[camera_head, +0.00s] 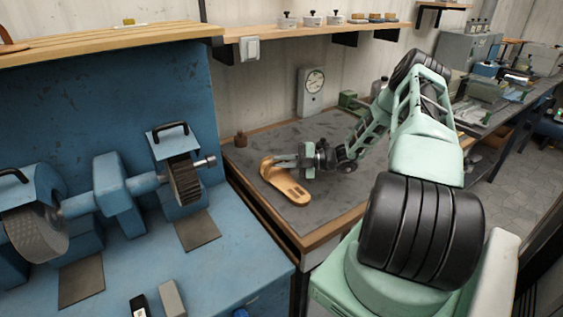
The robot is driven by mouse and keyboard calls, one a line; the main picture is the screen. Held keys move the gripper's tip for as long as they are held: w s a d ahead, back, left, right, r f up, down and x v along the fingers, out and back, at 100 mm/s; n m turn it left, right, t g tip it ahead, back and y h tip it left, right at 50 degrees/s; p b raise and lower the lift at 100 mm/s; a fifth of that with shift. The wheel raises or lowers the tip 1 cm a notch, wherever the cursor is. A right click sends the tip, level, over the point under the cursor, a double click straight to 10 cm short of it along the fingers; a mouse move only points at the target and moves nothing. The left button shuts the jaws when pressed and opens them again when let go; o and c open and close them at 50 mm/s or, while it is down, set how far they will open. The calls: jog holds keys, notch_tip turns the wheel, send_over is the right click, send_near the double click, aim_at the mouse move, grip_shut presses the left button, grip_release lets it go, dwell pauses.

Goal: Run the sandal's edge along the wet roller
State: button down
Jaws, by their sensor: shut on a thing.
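A tan sandal (290,189) is over the grey-topped bench in the middle of the view. My gripper (277,161) is shut on the sandal near its far left end, with my arm reaching in from the right. I cannot tell whether the sandal touches the bench top. On the blue machine at the left, a dark ridged roller (185,181) and a grey wheel (38,228) sit on one shaft, apart from the sandal. I cannot tell whether either is wet, or which is the wet roller.
The blue machine (255,270) stands left of the grey-topped bench (245,155). A dial gauge (312,88) stands behind, and a small brown object (241,139) is at the bench's far left. A wooden shelf (290,30) with small pots hangs above. The bench's near right is clear.

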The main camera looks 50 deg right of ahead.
jog(key=shift+w, duration=0.3)
jog(key=shift+w+d, duration=0.25)
jog(key=shift+w, duration=0.4)
jog(key=shift+d, duration=0.1)
dwell(1.3)
jog(key=shift+w+d+r, duration=0.15)
jog(key=shift+w, duration=0.2)
jog(key=shift+w+d+r, duration=0.1)
jog(key=shift+w, duration=0.25)
jog(key=shift+w+a, duration=0.1)
dwell(0.3)
jog(key=shift+w+a+f, duration=0.15)
jog(key=shift+w, duration=0.2)
jog(key=shift+s, duration=0.2)
jog(key=shift+s+a+n+g+y, duration=0.1)
jog(key=shift+s+n+g+y, duration=0.2)
jog(key=shift+g, duration=0.1)
